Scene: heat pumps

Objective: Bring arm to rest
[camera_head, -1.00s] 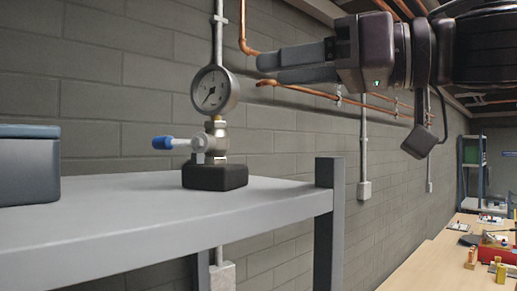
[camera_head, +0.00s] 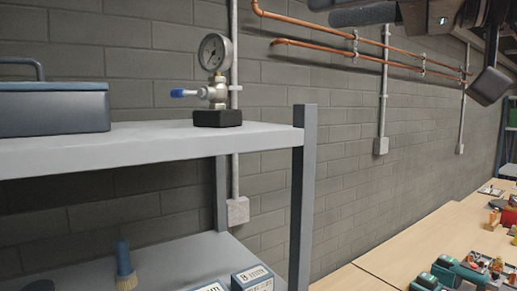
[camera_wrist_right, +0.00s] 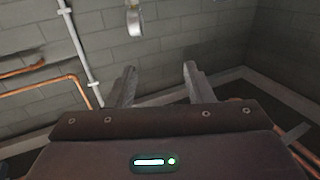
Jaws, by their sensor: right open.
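My right gripper (camera_head: 350,10) is at the top of the head view, high above and to the right of the metal shelf, with its upper part cut off by the frame. In the right wrist view the two fingers of my right gripper (camera_wrist_right: 160,82) stand apart with nothing between them, in front of the block wall. My left gripper is in no view.
A pressure gauge (camera_head: 213,52) on a valve with a blue handle stands on the upper shelf (camera_head: 150,145). A blue-grey box (camera_head: 52,108) is to its left. Copper pipes (camera_head: 330,50) run along the wall. A wooden workbench (camera_head: 430,245) holds tools at right.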

